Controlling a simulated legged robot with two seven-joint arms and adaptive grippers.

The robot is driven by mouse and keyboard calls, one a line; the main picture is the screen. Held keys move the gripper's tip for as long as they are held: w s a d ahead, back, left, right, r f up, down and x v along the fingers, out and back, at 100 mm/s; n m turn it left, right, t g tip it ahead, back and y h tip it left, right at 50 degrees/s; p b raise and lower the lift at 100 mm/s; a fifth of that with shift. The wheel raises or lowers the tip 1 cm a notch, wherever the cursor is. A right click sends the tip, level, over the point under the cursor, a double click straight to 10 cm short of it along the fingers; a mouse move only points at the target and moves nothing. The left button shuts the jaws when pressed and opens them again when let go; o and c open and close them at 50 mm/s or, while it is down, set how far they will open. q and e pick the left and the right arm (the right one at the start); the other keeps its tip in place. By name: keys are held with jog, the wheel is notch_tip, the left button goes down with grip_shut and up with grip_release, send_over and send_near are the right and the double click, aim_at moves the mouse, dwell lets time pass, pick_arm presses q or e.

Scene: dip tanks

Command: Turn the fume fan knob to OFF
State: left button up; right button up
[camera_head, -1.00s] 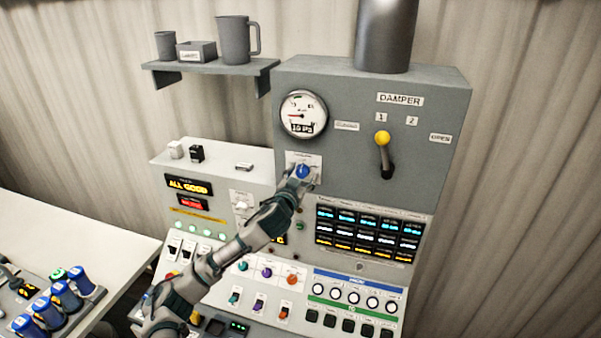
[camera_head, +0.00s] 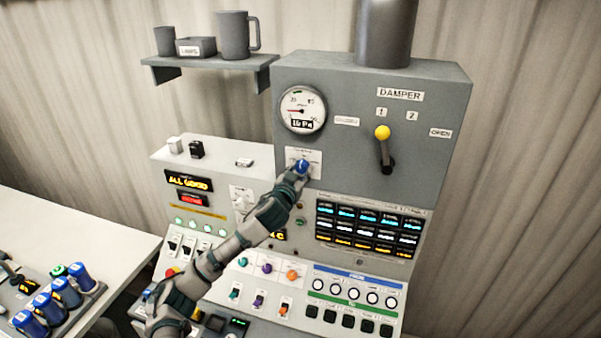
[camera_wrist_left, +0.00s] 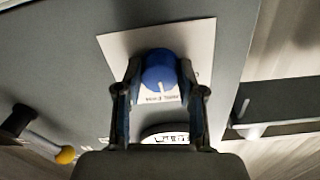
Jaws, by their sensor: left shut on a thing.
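The fume fan knob is a small blue knob (camera_head: 302,166) on a white label plate (camera_head: 315,157), below the round gauge on the grey cabinet. In the left wrist view the blue knob (camera_wrist_left: 159,71) shows a white pointer line toward the bottom of the picture. My left gripper (camera_head: 297,175) is at the knob, its two fingers (camera_wrist_left: 160,85) on either side of it and shut on it. The plate's lettering is too small to read, and my fingers hide part of it. My right gripper is not in view.
A round gauge (camera_head: 303,110) sits just above the knob. A yellow-tipped damper lever (camera_head: 383,133) stands to the right. A display block (camera_head: 366,229) and rows of switches lie below. A shelf (camera_head: 210,64) with mugs juts out at upper left.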

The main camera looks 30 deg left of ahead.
pick_arm(q)
jog(key=shift+f+n+b, duration=0.15)
jog(key=shift+n+b, duration=0.5)
jog(key=shift+n, duration=0.45)
jog(key=n+b, duration=0.1)
jog(key=n, duration=0.1)
jog(key=shift+n, duration=0.3)
jog(key=n, duration=0.2)
jog(key=shift+n, duration=0.4)
jog(key=shift+r+n+p, duration=0.2)
jog(key=shift+n+p, duration=0.2)
jog(key=shift+n, duration=1.4)
jog(key=o, duration=1.1)
jog(key=shift+o, duration=0.2)
jog(key=shift+a, duration=0.15)
